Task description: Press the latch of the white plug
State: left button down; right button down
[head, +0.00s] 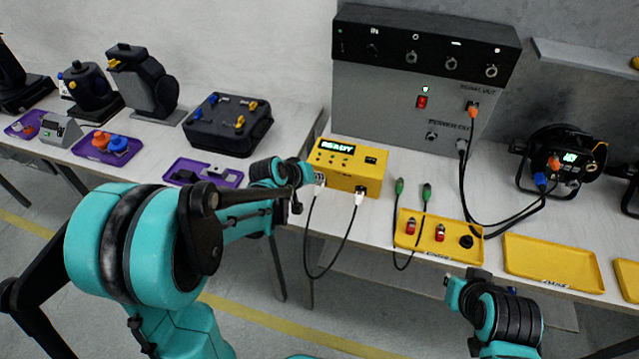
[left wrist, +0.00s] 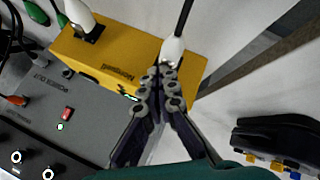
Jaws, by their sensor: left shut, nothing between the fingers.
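A yellow tester box (head: 345,168) with a lit READY display stands on the bench. Two white plugs with black cables are on it: one at its left end (head: 319,187), one at its front (head: 359,196). In the left wrist view the left-end plug (left wrist: 172,48) is right at the tips of my left gripper (left wrist: 163,68), and the other plug (left wrist: 80,17) sits in a black socket. My left gripper (head: 308,177) is shut with nothing between its fingers. Fingertips hide part of the plug and its latch; contact is unclear.
A grey power cabinet (head: 400,110) stands behind the box. A yellow tray (head: 440,249) with red connectors lies to the right, beside an empty yellow tray (head: 553,262). Two green-ended connectors (head: 399,186) lie nearby. A black case (head: 228,125) stands on the left bench.

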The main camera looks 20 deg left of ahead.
pick_arm(q)
jog(key=shift+r, duration=0.1)
dwell(0.3)
jog(key=shift+r+p, duration=0.65)
notch_tip(320, 180, up, 5)
jog(key=p, duration=0.4)
dwell(0.5)
jog(key=m+y, duration=0.1)
jog(key=m, duration=0.1)
send_near(318, 185)
jog(key=s+d+r, duration=0.3)
jog(key=s+r, duration=0.2)
jog(key=r, duration=0.2)
jog(key=s+a+m+g+y, duration=0.1)
jog(key=s+m+y, duration=0.1)
jog(key=s, duration=1.1)
jog(key=shift+s+f+m, duration=0.2)
jog(key=shift+f+m, duration=0.05)
jog(key=shift+m, duration=0.25)
